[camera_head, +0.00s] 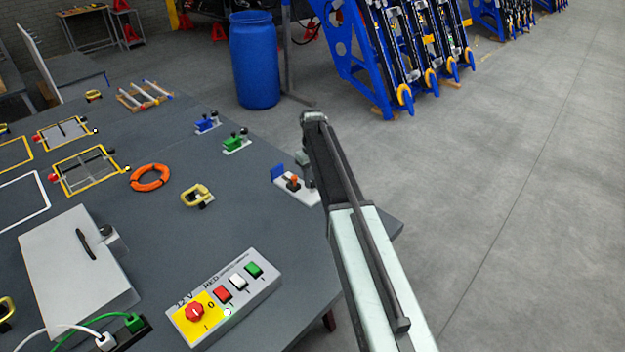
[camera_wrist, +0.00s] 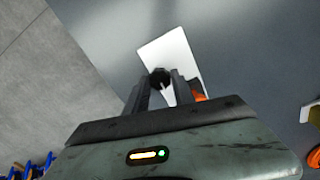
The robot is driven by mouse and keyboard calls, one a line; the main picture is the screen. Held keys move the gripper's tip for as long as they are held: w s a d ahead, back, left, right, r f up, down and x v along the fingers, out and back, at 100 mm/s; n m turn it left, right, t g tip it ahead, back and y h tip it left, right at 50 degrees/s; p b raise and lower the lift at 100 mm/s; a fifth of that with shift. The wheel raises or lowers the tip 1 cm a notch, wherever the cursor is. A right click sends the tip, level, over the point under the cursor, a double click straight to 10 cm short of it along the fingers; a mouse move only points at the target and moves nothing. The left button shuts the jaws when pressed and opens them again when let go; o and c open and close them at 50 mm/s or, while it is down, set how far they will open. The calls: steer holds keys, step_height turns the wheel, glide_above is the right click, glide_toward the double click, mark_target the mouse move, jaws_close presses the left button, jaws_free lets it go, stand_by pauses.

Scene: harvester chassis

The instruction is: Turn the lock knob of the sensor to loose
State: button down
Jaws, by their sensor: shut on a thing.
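The sensor's white base plate (camera_head: 297,192) sits near the table's right edge in the head view, with a blue upright part (camera_head: 278,173) and an orange-topped part (camera_head: 293,182) on it. In the wrist view the plate (camera_wrist: 172,52) shows as a pale rectangle. A round black knob (camera_wrist: 159,76) sits between my fingertips there, with a small pale mark on it. My gripper (camera_wrist: 160,86) is shut on this knob. An orange part (camera_wrist: 199,96) is half hidden behind the right finger. My arm hides the knob in the head view.
Two similar fixtures, one green (camera_head: 237,145) and one blue (camera_head: 206,125), stand further back. A control box (camera_head: 225,300) with a red rotary knob lies at the front, and an orange ring (camera_head: 150,178) lies left.

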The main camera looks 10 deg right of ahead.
mark_target(312, 182)
stand_by(0.3)
steer(key=c, duration=1.1)
jaws_free()
steer(key=shift+o, duration=0.2)
step_height(312, 182, up, 8)
steer(key=p, duration=0.8)
steer(key=shift+f, duration=0.1)
steer(key=s+f+m+b, duration=0.2)
steer(key=s+m+b, duration=0.1)
steer(key=s, duration=2.5)
steer(key=shift+f+m, duration=0.4)
steer(key=shift+m, duration=0.3)
